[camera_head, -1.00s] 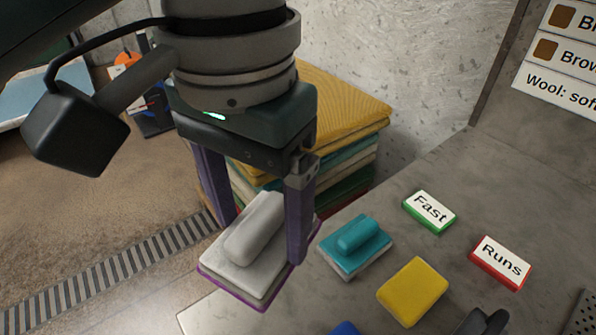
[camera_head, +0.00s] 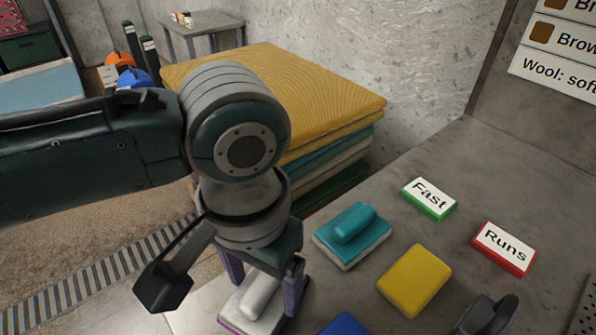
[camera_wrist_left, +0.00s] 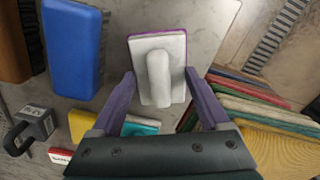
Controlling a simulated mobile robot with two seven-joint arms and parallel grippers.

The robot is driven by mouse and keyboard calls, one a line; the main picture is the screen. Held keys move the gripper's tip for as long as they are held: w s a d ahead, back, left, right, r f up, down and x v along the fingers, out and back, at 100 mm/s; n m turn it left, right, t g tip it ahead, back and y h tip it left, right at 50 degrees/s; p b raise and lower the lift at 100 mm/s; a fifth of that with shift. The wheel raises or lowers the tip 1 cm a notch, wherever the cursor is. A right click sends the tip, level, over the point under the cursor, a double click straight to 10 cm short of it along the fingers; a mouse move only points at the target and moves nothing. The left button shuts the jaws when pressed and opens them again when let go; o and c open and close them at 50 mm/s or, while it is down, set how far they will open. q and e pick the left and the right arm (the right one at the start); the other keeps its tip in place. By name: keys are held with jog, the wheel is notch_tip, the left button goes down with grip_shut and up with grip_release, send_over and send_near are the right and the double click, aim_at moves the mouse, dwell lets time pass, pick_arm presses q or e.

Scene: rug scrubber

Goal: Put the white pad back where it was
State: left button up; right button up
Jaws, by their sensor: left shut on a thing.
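The white pad (camera_head: 241,309), a pale block with a grey-white handle and a purple edge at its base, is at the bottom of the head view. My left gripper (camera_head: 264,290) points down and is shut on it, one purple finger on each side. In the left wrist view the pad (camera_wrist_left: 149,44) sits between the fingertips (camera_wrist_left: 160,74), over the bench corner. I cannot tell whether its base touches the bench. A similar teal pad (camera_head: 353,233) lies on the bench to its right. My right gripper is not in view.
On the grey bench (camera_head: 420,155) are a yellow block (camera_head: 414,280), a blue block (camera_wrist_left: 72,48), a green-edged "Fast" tile (camera_head: 428,197), a red-edged "Runs" tile (camera_head: 503,247) and a black-handled grey thing (camera_wrist_left: 35,122). A stack of folded cloths (camera_head: 325,95) stands behind my gripper.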

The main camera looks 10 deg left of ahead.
aim_at(263, 285)
pick_arm(q)
jog(key=shift+f, duration=0.15)
jog(key=o, duration=1.1)
notch_tip(263, 285, up, 12)
jog(key=p, duration=0.3)
jog(key=s+d+f+t+h, duration=0.2)
jog(key=s+d+h, duration=0.1)
jog(key=s, duration=0.3)
jog(key=s+a+y, duration=0.1)
jog(key=s+a, duration=0.1)
jog(key=a, duration=0.2)
jog(key=s+a+t+y, duration=0.1)
jog(key=s+a, duration=0.1)
jog(key=a, duration=0.2)
jog(key=s+a+f+n, duration=0.1)
jog(key=s+a, duration=0.1)
jog(key=a, duration=0.2)
jog(key=shift+s+a+t+y, duration=0.1)
jog(key=shift+a+t+y, duration=0.1)
jog(key=shift+t+y, duration=0.15)
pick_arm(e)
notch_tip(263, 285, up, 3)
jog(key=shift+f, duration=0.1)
